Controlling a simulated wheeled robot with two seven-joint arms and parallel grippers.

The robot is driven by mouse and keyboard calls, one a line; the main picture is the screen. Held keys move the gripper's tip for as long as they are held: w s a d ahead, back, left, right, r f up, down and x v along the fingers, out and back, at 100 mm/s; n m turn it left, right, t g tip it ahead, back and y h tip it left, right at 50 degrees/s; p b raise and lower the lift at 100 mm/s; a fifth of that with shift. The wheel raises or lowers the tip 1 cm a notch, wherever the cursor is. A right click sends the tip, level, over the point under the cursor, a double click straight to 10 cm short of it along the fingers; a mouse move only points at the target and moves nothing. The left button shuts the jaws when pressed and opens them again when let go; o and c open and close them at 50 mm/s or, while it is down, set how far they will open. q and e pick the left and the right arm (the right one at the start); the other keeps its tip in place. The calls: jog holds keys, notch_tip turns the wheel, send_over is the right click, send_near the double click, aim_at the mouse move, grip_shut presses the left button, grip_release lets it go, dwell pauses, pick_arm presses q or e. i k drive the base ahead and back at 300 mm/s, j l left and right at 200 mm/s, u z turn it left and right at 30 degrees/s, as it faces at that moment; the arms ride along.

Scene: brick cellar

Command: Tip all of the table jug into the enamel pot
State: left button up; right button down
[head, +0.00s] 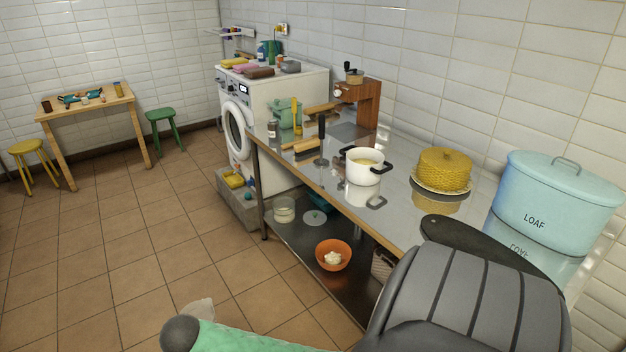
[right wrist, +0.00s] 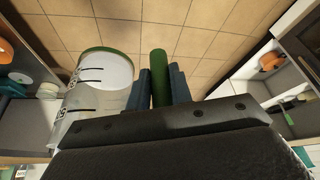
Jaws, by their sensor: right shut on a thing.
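The white enamel pot (head: 362,172) with black handles stands on the steel counter, with something pale yellow inside. My right gripper (right wrist: 161,76) is shut on the green handle of the table jug (right wrist: 88,112), a see-through jug with a green rim and dark printed marks. A round whitish area shows inside the rim; I cannot tell whether it is contents. In the head view, a small pale see-through piece, apparently the jug (head: 198,311), shows at the bottom over the floor, well left of and below the pot. My left gripper is out of view.
On the steel counter (head: 398,213), a yellow woven cake-like thing (head: 443,169) stands right of the pot, a blue bread bin (head: 556,195) further right, and a wooden grinder (head: 358,100) behind. An orange bowl (head: 333,255) sits on the lower shelf. Open floor (head: 130,260) lies left.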

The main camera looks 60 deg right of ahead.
aim_at(364, 166)
jog(key=i+j+z, duration=0.15)
jog(key=i, duration=0.85)
jog(key=i+z, duration=0.1)
jog(key=z, duration=2.3)
